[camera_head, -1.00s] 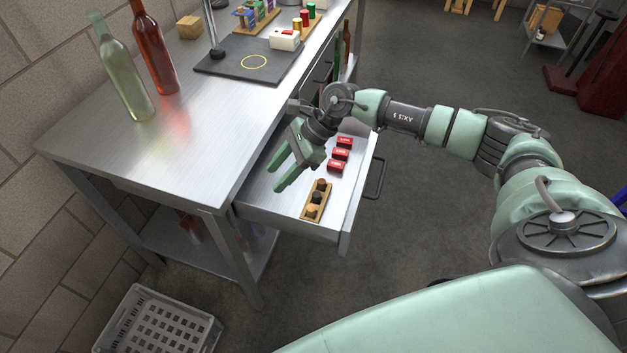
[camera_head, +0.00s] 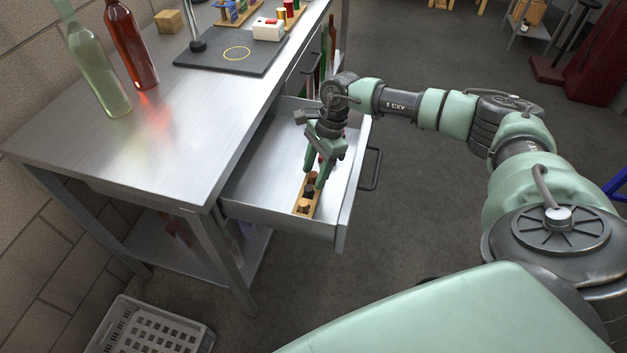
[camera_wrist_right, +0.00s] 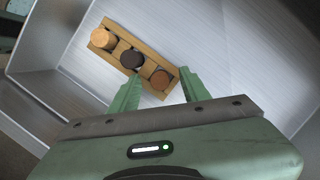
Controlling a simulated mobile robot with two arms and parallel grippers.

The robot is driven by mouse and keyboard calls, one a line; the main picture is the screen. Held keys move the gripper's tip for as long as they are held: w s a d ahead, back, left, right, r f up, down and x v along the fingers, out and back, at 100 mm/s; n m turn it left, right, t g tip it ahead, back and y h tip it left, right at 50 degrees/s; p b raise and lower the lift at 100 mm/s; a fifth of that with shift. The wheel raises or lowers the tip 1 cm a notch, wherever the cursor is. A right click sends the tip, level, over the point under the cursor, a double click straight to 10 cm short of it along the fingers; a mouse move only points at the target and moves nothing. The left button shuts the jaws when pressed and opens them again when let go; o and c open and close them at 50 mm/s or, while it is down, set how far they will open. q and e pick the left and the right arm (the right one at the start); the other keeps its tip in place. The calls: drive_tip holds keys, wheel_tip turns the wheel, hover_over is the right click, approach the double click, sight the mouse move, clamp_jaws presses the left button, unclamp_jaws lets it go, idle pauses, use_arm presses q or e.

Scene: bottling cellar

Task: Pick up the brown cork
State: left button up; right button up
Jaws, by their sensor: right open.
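The brown cork (camera_wrist_right: 161,79) stands at one end of a wooden rack (camera_wrist_right: 147,66). A dark cork (camera_wrist_right: 131,58) is in the middle and a light tan cork (camera_wrist_right: 103,39) at the other end. The rack (camera_head: 314,211) lies in the open drawer, with the brown cork at its far end, largely covered by my gripper in the head view. My right gripper (camera_head: 315,182) is open and points down over that end. In the wrist view its fingers (camera_wrist_right: 160,90) lie either side of the brown cork; contact cannot be told. My left gripper is not in view.
The drawer (camera_head: 262,192) is pulled out from a steel bench (camera_head: 185,125). Two bottles, green (camera_head: 97,70) and red (camera_head: 131,50), stand on the bench. A grey crate (camera_head: 150,330) is on the floor.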

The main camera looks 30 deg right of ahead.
drive_tip(key=shift+r, duration=0.1)
clamp_jaws()
drive_tip(key=shift+r, duration=0.1)
